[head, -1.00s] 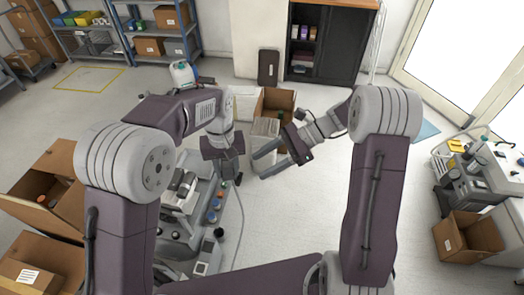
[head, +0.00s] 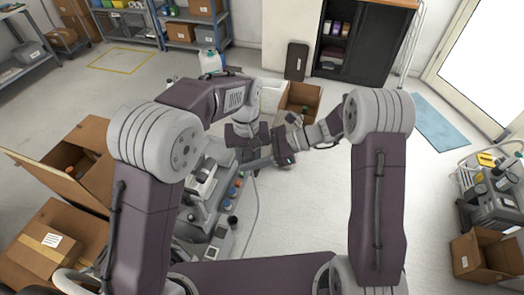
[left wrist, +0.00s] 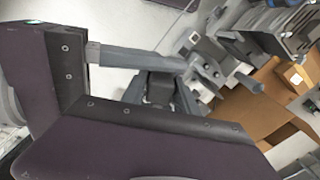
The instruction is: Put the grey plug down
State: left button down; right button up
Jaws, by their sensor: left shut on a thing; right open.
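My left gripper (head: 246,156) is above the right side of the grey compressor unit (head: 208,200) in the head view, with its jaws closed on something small. I take this to be the grey plug, but the jaws and my arms hide it. A thin grey cable (head: 254,208) hangs from near the left gripper to the floor. My right gripper (head: 268,158) is open and close beside the left one, its grey finger reaching toward it. Whether they touch I cannot tell. In the left wrist view, large purple and black gripper parts cover much of the picture.
Open cardboard boxes (head: 88,165) stand at the left. Another open box (head: 300,98) is behind the grippers. A second compressor unit (head: 490,190) and a box (head: 484,258) are at the right. The floor (head: 315,215) right of the grippers is clear.

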aim_at(248, 154)
jog(key=shift+a, duration=0.1)
grip_shut()
pick_arm(q)
jog(key=c, duration=0.9)
grip_release()
jog(key=shift+o, duration=0.2)
notch_tip(248, 154, up, 12)
jog(key=s+a+f, duration=0.4)
jog(key=a+f, duration=0.6)
jog(key=a, duration=0.1)
pick_arm(e)
jog(key=shift+f, duration=0.1)
pick_arm(q)
jog(key=s+a+f+t, duration=0.1)
jog(key=s+a+f, duration=0.6)
jog(key=s, duration=0.3)
jog(key=shift+s, duration=0.2)
